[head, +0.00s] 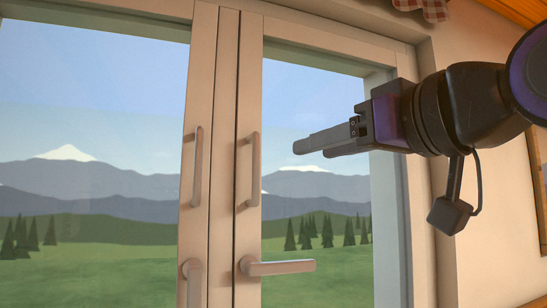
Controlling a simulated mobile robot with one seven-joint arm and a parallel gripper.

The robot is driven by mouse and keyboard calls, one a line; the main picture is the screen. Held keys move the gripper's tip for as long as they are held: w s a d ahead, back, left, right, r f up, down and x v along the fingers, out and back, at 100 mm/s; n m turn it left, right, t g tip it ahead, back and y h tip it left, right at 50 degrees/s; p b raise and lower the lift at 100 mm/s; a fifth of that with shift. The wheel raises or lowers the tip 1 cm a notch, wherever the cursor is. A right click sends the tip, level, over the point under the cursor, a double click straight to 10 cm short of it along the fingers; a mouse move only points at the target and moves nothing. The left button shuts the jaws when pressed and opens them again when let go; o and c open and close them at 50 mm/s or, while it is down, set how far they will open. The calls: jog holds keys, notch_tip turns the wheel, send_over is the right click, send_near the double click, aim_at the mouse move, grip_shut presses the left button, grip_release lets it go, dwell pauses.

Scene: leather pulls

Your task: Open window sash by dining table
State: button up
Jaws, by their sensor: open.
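The window has two sashes that meet at the middle, the left sash (201,120) and the right sash (248,110). Each has a vertical pull handle, one on the left (197,168) and one on the right (254,170). Lower down, the left lever handle (192,270) hangs downward and the right lever handle (280,267) lies level, pointing right. Both sashes look closed or nearly so. My gripper (304,146) is open and empty, in front of the right pane, pointing left toward the right pull handle and apart from it. The dining table is not in view.
The window frame (422,230) and a plain wall (470,265) stand on the right, behind my arm. A checked curtain (425,8) hangs at the top, near a wooden ceiling edge (515,8). The space before the left pane is clear.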

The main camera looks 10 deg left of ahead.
aim_at(258, 161)
jog(key=p+x, duration=0.1)
jog(key=x, duration=0.4)
jog(key=p+x, duration=0.1)
jog(key=x, duration=1.1)
jog(key=shift+a+r+p, duration=0.35)
jog(key=shift+p, duration=0.05)
grip_shut()
dwell(0.6)
